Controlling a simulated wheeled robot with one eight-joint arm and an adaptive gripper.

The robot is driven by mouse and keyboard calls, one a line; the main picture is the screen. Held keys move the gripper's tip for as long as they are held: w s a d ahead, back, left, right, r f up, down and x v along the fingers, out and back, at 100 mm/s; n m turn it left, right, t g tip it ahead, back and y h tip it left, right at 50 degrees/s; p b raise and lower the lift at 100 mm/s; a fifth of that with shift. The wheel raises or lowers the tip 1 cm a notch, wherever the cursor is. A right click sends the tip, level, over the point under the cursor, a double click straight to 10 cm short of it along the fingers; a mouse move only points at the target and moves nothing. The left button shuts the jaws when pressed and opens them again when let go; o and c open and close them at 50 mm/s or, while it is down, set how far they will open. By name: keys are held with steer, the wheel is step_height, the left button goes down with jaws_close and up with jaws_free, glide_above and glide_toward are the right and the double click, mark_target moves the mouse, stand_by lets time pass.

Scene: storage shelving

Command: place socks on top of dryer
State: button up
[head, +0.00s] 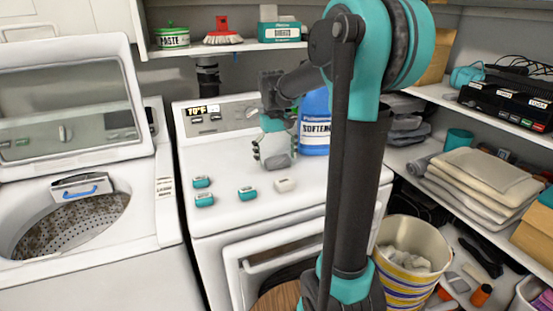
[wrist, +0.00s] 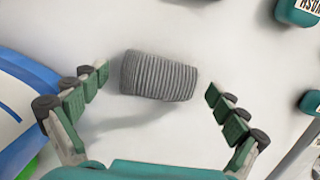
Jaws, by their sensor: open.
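The socks (wrist: 158,76) show in the wrist view as a grey ribbed bundle over the white dryer top (wrist: 235,60). They lie between and just beyond my open fingertips, with space on both sides. I cannot tell whether they rest fully on the surface. In the head view my gripper (head: 275,155) points down at the back of the white dryer (head: 245,218), in front of its control panel. The socks are hard to make out there among the fingers.
A blue softener bottle (head: 315,122) stands close to the right of my gripper. Several small teal and white blocks (head: 247,193) sit on the dryer's front part. A washer (head: 100,240) with its lid up stands left. Shelves with folded cloths (head: 480,180) and a striped bin (head: 410,262) are right.

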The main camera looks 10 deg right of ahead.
step_height(320, 180, up, 12)
steer(key=w, duration=0.1)
steer(key=shift+w+a, duration=0.2)
steer(key=shift+w, duration=0.2)
